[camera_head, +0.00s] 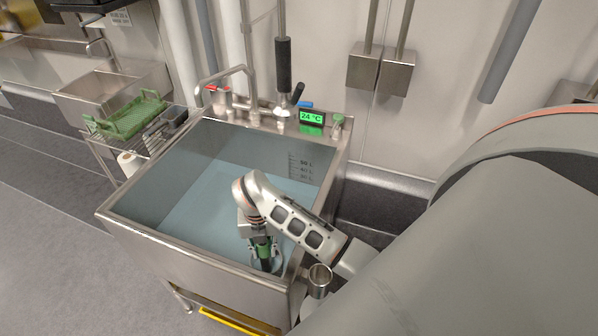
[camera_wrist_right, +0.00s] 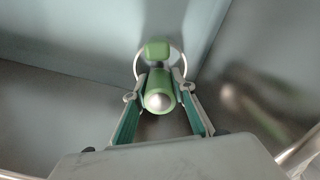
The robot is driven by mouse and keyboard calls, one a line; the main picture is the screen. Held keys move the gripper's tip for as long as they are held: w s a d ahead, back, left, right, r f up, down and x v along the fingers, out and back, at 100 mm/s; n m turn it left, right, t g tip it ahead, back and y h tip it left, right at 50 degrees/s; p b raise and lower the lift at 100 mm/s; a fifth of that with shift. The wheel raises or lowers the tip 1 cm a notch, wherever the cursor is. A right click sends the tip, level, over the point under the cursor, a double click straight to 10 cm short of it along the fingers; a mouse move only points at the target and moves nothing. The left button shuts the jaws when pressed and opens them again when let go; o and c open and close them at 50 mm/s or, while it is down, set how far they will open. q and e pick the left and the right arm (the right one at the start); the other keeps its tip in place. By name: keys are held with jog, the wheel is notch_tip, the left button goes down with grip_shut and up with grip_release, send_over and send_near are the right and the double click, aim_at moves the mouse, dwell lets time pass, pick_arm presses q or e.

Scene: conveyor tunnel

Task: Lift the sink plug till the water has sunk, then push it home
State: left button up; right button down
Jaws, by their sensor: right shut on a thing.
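The steel sink (camera_head: 150,238) holds bluish water (camera_head: 215,190). A level scale (camera_head: 300,166) is printed on its inner back wall; I cannot read the exact level. My right gripper (camera_head: 265,257) points down into the sink's near right corner. It is shut on the green handle of the sink plug (camera_wrist_right: 158,90), which has a round silver end. In the right wrist view, the gripper's two fingers (camera_wrist_right: 159,110) flank the handle. A green block and a pale ring show beyond it. Whether the plug is seated or raised is hidden. My left gripper is out of view.
A tap (camera_head: 245,70) and a green display reading 24 °C (camera_head: 311,117) stand at the sink's back edge. A steel cup (camera_head: 320,277) sits by the near right rim. A rack with a green basket (camera_head: 130,117) stands left. Floor at left is clear.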

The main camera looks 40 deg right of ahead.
jog(key=shift+f, duration=0.1)
jog(key=c, duration=1.6)
grip_release()
notch_tip(320, 180, up, 12)
jog(key=shift+r, duration=0.1)
jog(key=shift+d, duration=0.1)
